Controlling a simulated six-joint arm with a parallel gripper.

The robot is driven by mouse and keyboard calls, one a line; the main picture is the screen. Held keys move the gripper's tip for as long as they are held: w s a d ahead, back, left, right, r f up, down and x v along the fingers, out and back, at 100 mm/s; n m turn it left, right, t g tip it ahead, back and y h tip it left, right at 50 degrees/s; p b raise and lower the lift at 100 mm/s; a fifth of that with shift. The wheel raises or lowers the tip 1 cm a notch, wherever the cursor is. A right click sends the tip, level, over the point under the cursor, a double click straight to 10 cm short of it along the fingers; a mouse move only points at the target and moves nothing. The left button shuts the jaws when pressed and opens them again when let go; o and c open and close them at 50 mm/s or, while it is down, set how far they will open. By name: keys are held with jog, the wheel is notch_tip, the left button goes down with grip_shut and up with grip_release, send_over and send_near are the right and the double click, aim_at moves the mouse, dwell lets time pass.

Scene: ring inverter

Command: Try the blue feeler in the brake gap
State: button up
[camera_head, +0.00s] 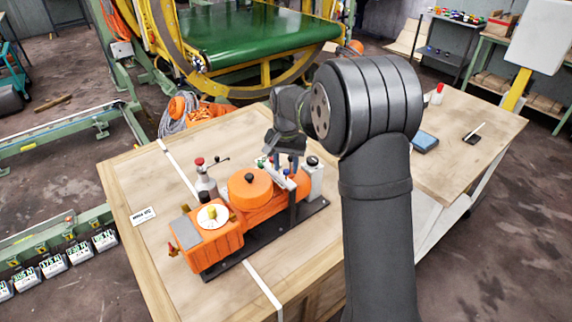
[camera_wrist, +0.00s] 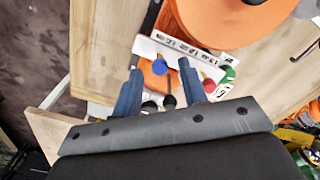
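The blue feeler shows as a round blue knob (camera_wrist: 160,67) in the wrist view, on a white numbered strip (camera_wrist: 178,50). A red knob (camera_wrist: 208,86) and a green piece (camera_wrist: 228,75) are to its right. My gripper (camera_wrist: 160,66) is open, with its two fingers apart on either side of the blue knob in the picture; I cannot tell the depth between them. In the head view my gripper (camera_head: 287,163) hangs over the right end of the orange machine (camera_head: 218,237), which has a round orange drum (camera_head: 250,187). I cannot make out the brake gap.
A grey bottle-like device with a red top (camera_head: 205,181) stands behind the machine. A white container with a black cap (camera_head: 313,177) stands at its right end. A blue box (camera_head: 424,142) and a red-capped bottle (camera_head: 437,94) are farther right.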

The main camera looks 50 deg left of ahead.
aim_at(287, 171)
notch_tip(287, 171, up, 17)
jog(key=shift+r, duration=0.2)
dwell(0.4)
jog(key=shift+f, duration=0.1)
dwell(0.4)
notch_tip(287, 171, down, 18)
jog(key=shift+f, duration=0.1)
dwell(0.5)
jog(key=d+r+n+y, duration=0.1)
jog(key=r+n, duration=0.1)
jog(key=r, duration=0.5)
jog(key=d+r+n+y, duration=0.1)
jog(key=d+r+y, duration=0.1)
jog(key=r, duration=0.5)
jog(key=shift+w+d+r+n, duration=0.25)
jog(key=shift+r+n, duration=0.15)
dwell(2.5)
